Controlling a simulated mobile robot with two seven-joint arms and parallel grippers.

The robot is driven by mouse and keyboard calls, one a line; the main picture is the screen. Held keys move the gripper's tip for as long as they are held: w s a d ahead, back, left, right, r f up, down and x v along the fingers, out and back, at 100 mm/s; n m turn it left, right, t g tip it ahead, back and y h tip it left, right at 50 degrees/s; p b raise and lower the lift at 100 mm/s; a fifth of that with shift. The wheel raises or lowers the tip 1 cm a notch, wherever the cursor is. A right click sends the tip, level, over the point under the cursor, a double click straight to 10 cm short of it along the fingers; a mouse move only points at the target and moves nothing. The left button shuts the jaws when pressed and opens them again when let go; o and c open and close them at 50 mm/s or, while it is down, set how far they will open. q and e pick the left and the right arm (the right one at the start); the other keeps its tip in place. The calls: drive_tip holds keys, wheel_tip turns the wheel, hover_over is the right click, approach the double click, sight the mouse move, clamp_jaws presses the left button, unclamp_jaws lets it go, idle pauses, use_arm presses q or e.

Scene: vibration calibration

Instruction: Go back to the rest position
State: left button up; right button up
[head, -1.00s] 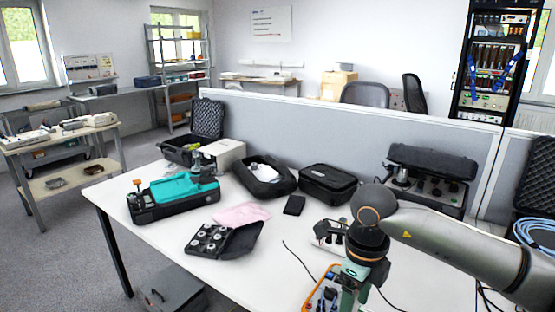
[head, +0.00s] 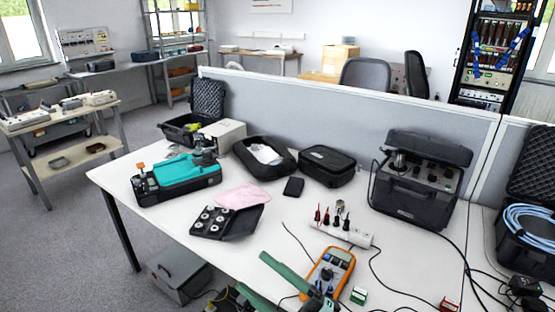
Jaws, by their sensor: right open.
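My right gripper (head: 250,270) is low in the head view, near the front edge of the white table (head: 140,225). Its two green fingers are spread apart with nothing between them. One finger lies across the view just left of the orange multimeter (head: 330,270), and the gripper's body hides part of the meter's lower end. Most of my right arm is below the picture. My left gripper is not in view.
A white power strip (head: 341,233) with plugs stands behind the meter. A black calibrator case (head: 415,195) is at the back right, with loose cables around it. A black tray (head: 240,228), pink cloth (head: 242,196) and teal device (head: 185,172) lie left. A grey partition (head: 400,125) stands behind.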

drive_tip(key=w+d+f+m+t+h+p, duration=0.1)
drive_tip(key=d+f+m+t+h, duration=0.4)
drive_tip(key=d+f+m+h, duration=0.4)
drive_tip(key=s+d+f+m+g+h+p, duration=0.1)
drive_tip(key=s+d+f+m+g+h, duration=0.2)
drive_tip(key=s+d+f+m, duration=0.2)
drive_tip(key=s+d+f+m+g+h+p, duration=0.1)
drive_tip(key=s+d+f+m+g+h, duration=0.3)
drive_tip(key=s+f, duration=0.6)
wheel_tip(320, 180, down, 4)
drive_tip(key=d+m, duration=0.1)
drive_tip(key=m, duration=0.1)
drive_tip(key=shift+s+d+m+h, duration=0.2)
drive_tip(key=shift+s+m+h, duration=0.1)
